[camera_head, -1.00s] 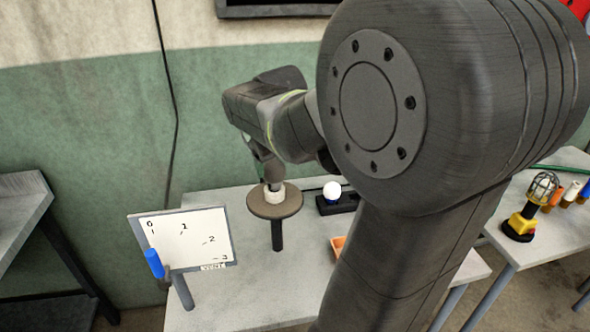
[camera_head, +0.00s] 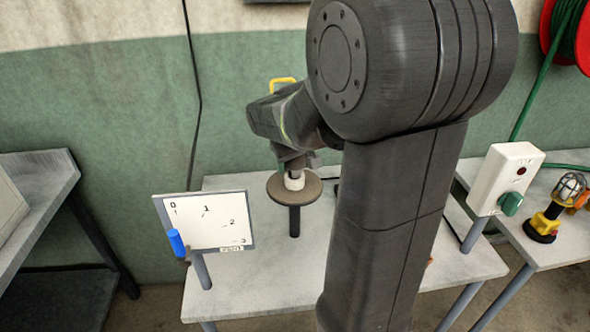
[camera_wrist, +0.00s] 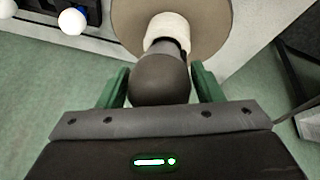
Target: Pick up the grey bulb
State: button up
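The grey bulb (camera_wrist: 160,80) is dark and rounded and sits in a white collar (camera_wrist: 166,32) on a round brown disc (camera_wrist: 212,30). In the head view the disc (camera_head: 276,190) stands on a dark post on the table, with the white collar (camera_head: 295,181) on top and the bulb mostly hidden at my gripper (camera_head: 294,164). In the wrist view my gripper (camera_wrist: 160,88) has one green finger on each side of the bulb. The fingers look open, with narrow gaps beside the bulb.
A white bulb (camera_wrist: 72,21) on a dark base stands left in the wrist view. In the head view, a white dial board (camera_head: 208,222) with a blue handle stands left of the disc. A white switch box (camera_head: 503,180) and caged lamp (camera_head: 570,187) are right.

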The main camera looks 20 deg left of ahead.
jog(key=c, duration=0.6)
jog(key=shift+r, duration=0.1)
